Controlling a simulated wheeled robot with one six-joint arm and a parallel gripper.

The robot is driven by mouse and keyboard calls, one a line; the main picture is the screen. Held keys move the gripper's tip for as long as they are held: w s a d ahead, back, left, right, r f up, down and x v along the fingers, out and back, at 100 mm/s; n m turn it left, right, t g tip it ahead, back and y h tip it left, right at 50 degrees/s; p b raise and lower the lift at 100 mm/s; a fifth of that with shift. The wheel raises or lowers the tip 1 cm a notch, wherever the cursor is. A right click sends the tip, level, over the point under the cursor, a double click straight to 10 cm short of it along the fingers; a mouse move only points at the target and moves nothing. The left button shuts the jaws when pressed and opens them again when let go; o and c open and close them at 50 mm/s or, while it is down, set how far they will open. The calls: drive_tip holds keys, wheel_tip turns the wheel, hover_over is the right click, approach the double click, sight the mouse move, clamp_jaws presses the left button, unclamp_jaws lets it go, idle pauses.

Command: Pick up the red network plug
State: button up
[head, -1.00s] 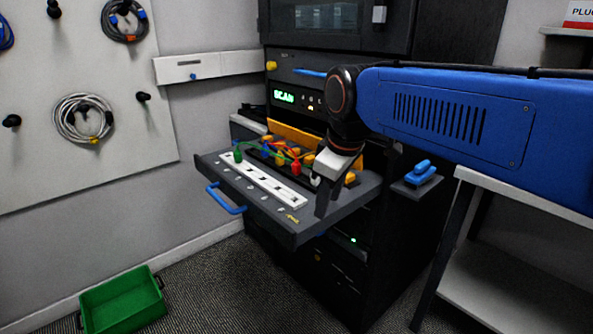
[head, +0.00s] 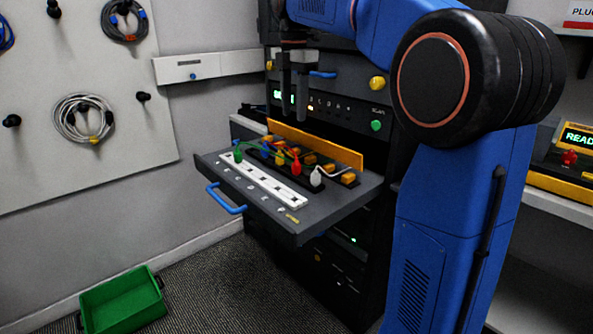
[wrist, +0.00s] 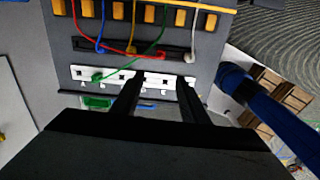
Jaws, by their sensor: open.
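The red network plug (head: 296,167) is in the head view on the pulled-out dark shelf, between the yellow plug (head: 280,158) and the white plug (head: 316,178). My gripper (head: 293,108) is open and empty, above and behind the row of plugs in the head view. Its two dark fingers (wrist: 163,82) point over the white socket strip (wrist: 115,77) in the wrist view. Nothing is between them.
A green plug (head: 238,156) stands at the strip's left end. Coloured cables cross each other and run to orange blocks (head: 348,178) at the back. An orange bar (head: 330,147) rises behind them. A blue handle (head: 226,201) juts from the shelf's front. A green bin (head: 120,304) is on the floor.

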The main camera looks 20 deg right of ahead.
hover_over(295, 163)
wheel_tip(295, 163, down, 12)
drive_tip(key=shift+w+a, duration=0.1)
drive_tip(key=shift+a, duration=0.05)
drive_tip(key=shift+s+f, duration=0.2)
drive_tip(key=shift+f, duration=2.4)
drive_tip(key=shift+c, duration=0.3)
clamp_jaws()
